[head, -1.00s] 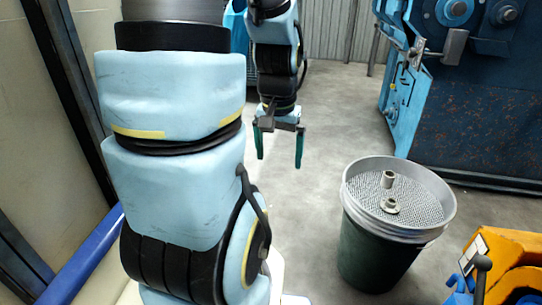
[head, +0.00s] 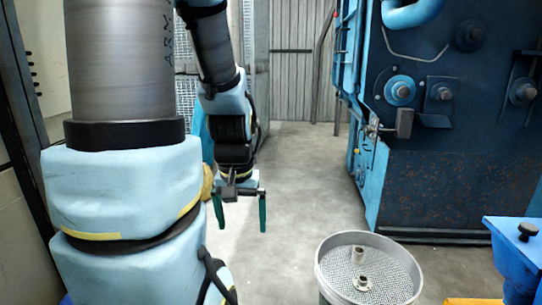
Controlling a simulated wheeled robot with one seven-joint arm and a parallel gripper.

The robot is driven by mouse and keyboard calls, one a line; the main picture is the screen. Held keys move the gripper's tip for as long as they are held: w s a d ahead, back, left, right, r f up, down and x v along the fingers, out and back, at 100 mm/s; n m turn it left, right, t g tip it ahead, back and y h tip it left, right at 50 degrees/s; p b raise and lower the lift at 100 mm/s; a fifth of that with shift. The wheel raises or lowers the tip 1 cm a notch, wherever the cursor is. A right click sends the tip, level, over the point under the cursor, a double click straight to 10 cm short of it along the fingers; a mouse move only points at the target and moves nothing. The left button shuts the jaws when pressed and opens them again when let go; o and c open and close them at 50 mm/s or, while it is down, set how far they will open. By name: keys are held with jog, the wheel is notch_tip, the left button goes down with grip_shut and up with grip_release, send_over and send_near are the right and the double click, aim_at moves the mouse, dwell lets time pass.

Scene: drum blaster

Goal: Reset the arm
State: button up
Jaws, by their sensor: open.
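My gripper (head: 240,212) hangs at the end of my arm, left of the middle of the head view. Its two green fingers point down and are spread wide apart, with nothing between them. It is over the grey floor, to the left of and apart from a round bin with a mesh top (head: 330,268). My arm fills the left of the view.
Two small metal parts, a nut-like cylinder (head: 357,255) and a flanged piece (head: 362,284), rest on the mesh. A large blue machine (head: 450,180) with an open door stands at right. Blue and yellow equipment (head: 515,255) is at lower right. Open floor (head: 300,190) lies between.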

notch_tip(320, 180, up, 23)
jog(key=p, duration=2)
jog(key=shift+f, duration=0.15)
